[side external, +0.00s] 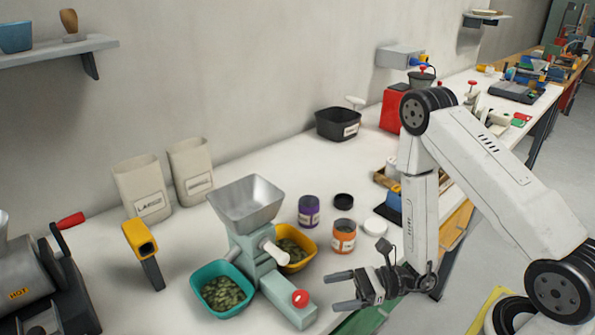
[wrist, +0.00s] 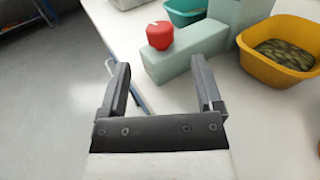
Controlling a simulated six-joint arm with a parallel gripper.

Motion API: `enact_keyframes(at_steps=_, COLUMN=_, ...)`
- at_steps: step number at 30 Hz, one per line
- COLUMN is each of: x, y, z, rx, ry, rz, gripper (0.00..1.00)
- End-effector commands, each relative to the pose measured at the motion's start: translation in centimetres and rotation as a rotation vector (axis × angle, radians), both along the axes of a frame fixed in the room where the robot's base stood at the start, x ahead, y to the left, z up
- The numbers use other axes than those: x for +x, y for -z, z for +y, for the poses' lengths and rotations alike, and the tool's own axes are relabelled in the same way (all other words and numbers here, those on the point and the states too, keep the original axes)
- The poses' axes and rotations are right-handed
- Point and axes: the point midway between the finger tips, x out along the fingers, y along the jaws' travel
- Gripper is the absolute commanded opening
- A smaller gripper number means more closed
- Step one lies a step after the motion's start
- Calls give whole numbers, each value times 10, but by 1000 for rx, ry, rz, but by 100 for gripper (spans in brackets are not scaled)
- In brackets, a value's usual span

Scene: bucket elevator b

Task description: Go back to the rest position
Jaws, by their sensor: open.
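My gripper (side external: 345,290) is open and empty. In the side external view it hangs near the front edge of the table, to the right of the pale green machine's foot. The wrist view shows the two dark fingers of my gripper (wrist: 165,85) spread apart with nothing between them. Beyond them is the pale green machine (wrist: 185,50) with a red knob (wrist: 160,35). In the side external view the machine (side external: 255,252) carries a grey hopper (side external: 246,203) and the red knob (side external: 300,298).
A teal bowl (side external: 222,290) and a yellow bowl (side external: 309,240) of green pieces flank the machine. Purple (side external: 309,211) and orange (side external: 343,236) jars stand behind my gripper. A yellow-black handheld tool (side external: 140,240) stands left. Floor (wrist: 45,100) shows beyond the table edge.

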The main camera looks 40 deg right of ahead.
Motion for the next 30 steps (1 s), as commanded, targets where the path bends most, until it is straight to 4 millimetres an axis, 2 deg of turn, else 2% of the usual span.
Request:
enact_keyframes(at_steps=11, x=-1, y=0, z=0, rx=-1, ry=-5, rz=0, gripper=84)
enact_keyframes(at_steps=17, x=-7, y=-7, z=8, rx=-24, ry=-88, rz=-7, gripper=84)
enact_keyframes(at_steps=24, x=-34, y=-22, z=25, rx=-137, ry=-364, rz=-40, gripper=84)
enact_keyframes(at_steps=30, x=-67, y=-29, z=28, rx=-313, ry=-650, rz=-97, gripper=84)
